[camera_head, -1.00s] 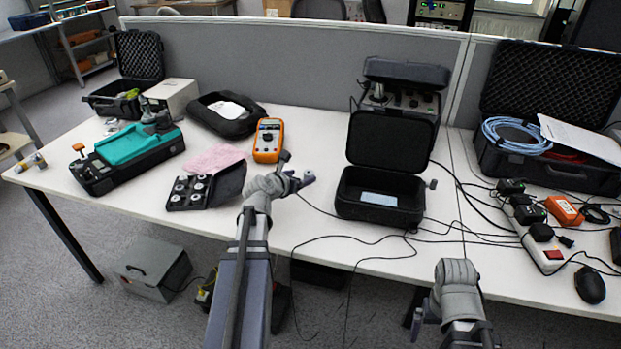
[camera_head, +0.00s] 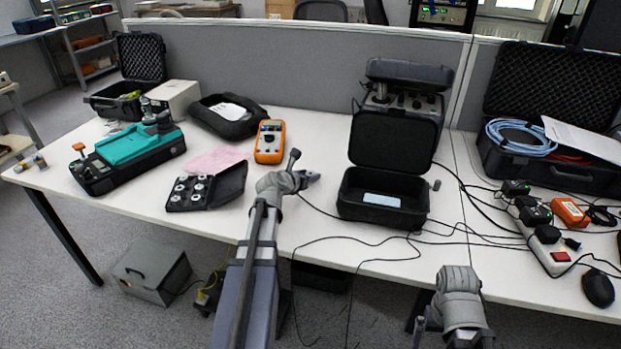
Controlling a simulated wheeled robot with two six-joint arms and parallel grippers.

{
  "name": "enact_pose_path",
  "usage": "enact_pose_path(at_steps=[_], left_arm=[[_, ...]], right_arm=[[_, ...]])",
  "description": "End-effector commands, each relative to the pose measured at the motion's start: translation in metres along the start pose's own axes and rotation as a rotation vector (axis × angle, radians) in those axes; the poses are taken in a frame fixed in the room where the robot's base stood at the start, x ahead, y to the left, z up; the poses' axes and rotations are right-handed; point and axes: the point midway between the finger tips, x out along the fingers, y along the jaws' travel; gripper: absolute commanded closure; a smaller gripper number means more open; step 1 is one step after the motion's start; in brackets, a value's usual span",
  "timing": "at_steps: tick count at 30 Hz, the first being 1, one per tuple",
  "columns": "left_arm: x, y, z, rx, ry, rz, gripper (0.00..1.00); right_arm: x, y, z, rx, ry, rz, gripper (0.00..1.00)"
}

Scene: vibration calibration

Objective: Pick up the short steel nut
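Several small steel nuts (camera_head: 198,187) sit in a small open black case (camera_head: 233,187) at the left front of the white table. They are too small for me to tell which is the short one. My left gripper (camera_head: 311,177) is above the table, to the right of this case and apart from it. It points to the right, away from the nuts, and I cannot tell whether its fingers are open. My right gripper (camera_head: 419,326) is low at the table's front edge, small and partly cut off, and its fingers are unclear.
A pink cloth (camera_head: 217,158) and an orange multimeter (camera_head: 269,141) lie behind the small case. A teal-and-black device (camera_head: 130,150) stands to its left. An open black box (camera_head: 384,213) stands right of my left gripper, with cables (camera_head: 370,242) in front.

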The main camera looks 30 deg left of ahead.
Motion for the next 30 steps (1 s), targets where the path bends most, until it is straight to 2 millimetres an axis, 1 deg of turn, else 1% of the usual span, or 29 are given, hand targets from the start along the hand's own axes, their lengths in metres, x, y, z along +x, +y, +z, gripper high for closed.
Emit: enact_pose_path(at_steps=[1,2,12,25,30], left_arm=[[-0.0001,0.0001,-0.0001,0.0,0.0,0.0,0.58],[-0.0001,0.0001,-0.0001,0.0,0.0,0.0,0.61],[-0.0001,0.0001,-0.0001,0.0,0.0,0.0,0.99],[-0.0001,0.0002,0.0001,0.0,0.0,0.0,1.0],[-0.0021,0.0002,0.0042,0.0,0.0,0.0,1.0]], right_arm=[[0.0,0.0,0.0,0.0,0.0,0.0,0.0],[0.0,0.0,0.0,0.0,0.0,0.0,0.0],[0.0,0.0,0.0,0.0,0.0,0.0,0.0],[-0.0001,0.0,0.0,0.0,0.0,0.0,0.0],[-0.0046,0.0004,0.0003,0.0,0.0,0.0,0.0]])
